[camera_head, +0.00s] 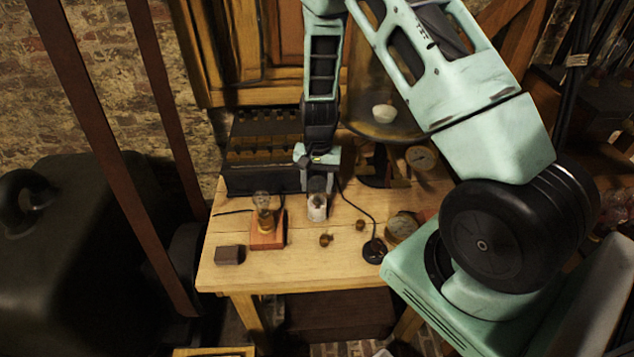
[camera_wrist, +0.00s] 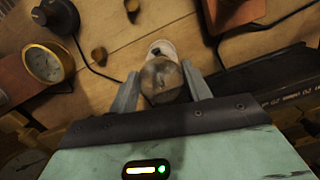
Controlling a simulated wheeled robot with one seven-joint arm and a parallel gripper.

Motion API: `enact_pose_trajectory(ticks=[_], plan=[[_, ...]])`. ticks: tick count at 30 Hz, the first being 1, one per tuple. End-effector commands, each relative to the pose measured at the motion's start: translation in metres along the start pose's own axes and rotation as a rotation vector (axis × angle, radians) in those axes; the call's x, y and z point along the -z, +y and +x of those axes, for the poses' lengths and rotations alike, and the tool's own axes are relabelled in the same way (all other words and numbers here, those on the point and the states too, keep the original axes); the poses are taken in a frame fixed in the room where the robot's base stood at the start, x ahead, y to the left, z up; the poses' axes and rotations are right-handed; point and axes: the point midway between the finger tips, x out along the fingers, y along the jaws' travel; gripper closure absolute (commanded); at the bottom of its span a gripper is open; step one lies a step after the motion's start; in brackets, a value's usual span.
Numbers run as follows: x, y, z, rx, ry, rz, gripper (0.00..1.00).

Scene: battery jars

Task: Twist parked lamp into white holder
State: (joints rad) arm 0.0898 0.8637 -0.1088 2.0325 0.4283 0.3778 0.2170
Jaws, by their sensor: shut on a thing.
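My gripper (camera_head: 317,187) points down over the table and is shut on a glass lamp (camera_wrist: 162,78), one finger on each side of it. The white holder (camera_head: 317,210) stands upright on the table directly below my gripper. In the wrist view the white holder (camera_wrist: 163,47) shows just past the lamp's far end, in line with it. The lamp's base is hidden, so I cannot tell how far it sits in the holder. In the head view my fingers mostly cover the lamp.
A second bulb stands on a red-brown wooden base (camera_head: 268,238) left of the holder. A dark block (camera_head: 229,255) lies near the front left edge. Brass knobs (camera_head: 325,240), a black knob with a cable (camera_head: 375,250) and a gauge (camera_head: 401,228) stand right. A black jar rack (camera_head: 262,180) stands behind.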

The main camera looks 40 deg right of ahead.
Motion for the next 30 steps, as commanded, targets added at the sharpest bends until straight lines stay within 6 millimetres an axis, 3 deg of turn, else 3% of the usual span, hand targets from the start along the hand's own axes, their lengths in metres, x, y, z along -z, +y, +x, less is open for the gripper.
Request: enact_pose_trajectory(ticks=[8,15,18,26,30], plan=[[-0.0001,0.0003,0.0003,0.004,0.000,0.039,0.79],[-0.0001,-0.0003,0.0001,0.054,-0.001,0.468,0.79],[-0.0003,-0.0007,0.0009,0.064,-0.002,0.550,0.79],[-0.0003,-0.0009,0.0012,0.066,-0.002,0.573,0.79],[-0.0003,-0.0010,0.0002,0.093,-0.002,0.797,0.79]])
